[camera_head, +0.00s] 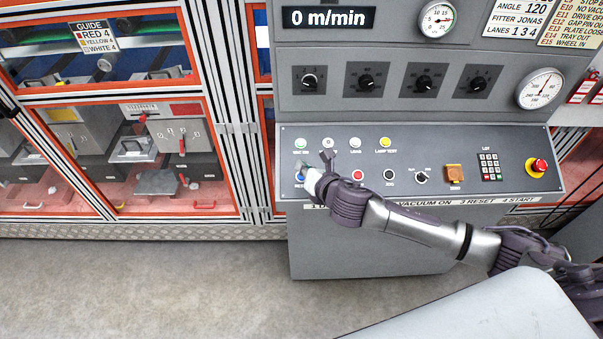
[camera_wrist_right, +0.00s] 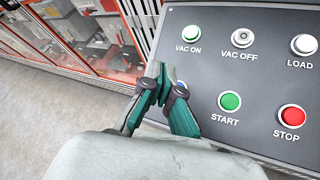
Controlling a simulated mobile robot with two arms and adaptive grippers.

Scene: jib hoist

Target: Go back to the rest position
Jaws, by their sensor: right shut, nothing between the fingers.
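My right arm reaches in from the right in the head view. Its gripper (camera_head: 306,168) is at the left end of the sloped control panel (camera_head: 460,196), near a partly covered blue button (camera_head: 299,178). In the right wrist view the teal fingers (camera_wrist_right: 164,82) are shut together and empty, left of the green START button (camera_wrist_right: 230,101) and below the VAC ON button (camera_wrist_right: 191,33). Whether the fingertips touch the panel cannot be told. My left gripper is out of view.
A red emergency button (camera_head: 538,165) and a keypad (camera_head: 490,166) are at the panel's right. Dials and gauges (camera_head: 437,20) sit above; the display reads 0 m/min. Orange-framed glazed cabinets (camera_head: 236,130) stand at left. Grey floor (camera_head: 150,290) in front is clear.

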